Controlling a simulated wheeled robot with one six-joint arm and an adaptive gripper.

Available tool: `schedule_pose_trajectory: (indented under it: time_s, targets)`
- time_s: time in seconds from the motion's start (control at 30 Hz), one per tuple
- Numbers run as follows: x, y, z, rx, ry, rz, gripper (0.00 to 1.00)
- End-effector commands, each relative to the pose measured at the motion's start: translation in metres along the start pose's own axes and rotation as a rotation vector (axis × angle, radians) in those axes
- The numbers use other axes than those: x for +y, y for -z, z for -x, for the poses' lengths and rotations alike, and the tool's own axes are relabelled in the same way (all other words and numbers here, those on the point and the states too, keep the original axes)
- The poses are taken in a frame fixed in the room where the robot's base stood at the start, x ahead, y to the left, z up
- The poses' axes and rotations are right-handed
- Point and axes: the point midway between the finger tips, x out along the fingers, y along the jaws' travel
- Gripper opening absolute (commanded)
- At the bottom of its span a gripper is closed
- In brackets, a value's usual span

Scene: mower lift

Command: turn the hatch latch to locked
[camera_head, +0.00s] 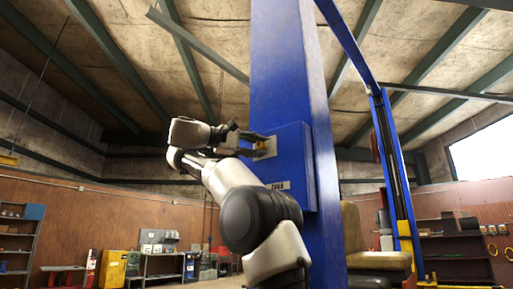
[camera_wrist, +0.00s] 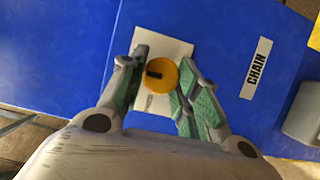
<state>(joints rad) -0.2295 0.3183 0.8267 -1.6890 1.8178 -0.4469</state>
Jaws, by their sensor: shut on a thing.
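The hatch latch is a round yellow knob (camera_wrist: 162,75) with a short dark bar mark, on a pale plate (camera_wrist: 166,43) fixed to a blue panel (camera_wrist: 60,55). In the wrist view the two green-padded fingers of my gripper (camera_wrist: 164,66) stand on either side of the knob, shut on it. In the head view my gripper (camera_head: 252,142) reaches the plate on the front of a blue box (camera_head: 294,150) on the blue column. The knob is mostly hidden there by the fingers. I cannot read any locked mark.
A label reading CHAIN (camera_wrist: 257,68) is on the blue panel right of the knob, with a grey block (camera_wrist: 303,112) beyond it. The tall blue column (camera_head: 285,60) rises behind the box. A tan seat (camera_head: 378,260) stands to its right; shelves line the far walls.

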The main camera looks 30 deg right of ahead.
Motion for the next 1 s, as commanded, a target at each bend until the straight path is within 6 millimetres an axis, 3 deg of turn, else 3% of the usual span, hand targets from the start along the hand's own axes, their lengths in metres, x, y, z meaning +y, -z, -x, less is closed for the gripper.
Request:
schedule_pose_trajectory:
  time_s: [0.53,0.57,0.67,1.0]
  targets:
    - [-0.0009,0.0003,-0.0001,-0.001,0.011,-0.019,0.08]
    - [-0.0009,0.0003,-0.0001,-0.001,0.011,-0.019,0.37]
    - [-0.0007,0.0002,-0.0002,-0.001,0.011,-0.019,0.55]
    - [-0.0002,0.0003,0.0019,0.0,0.009,-0.02,0.55]
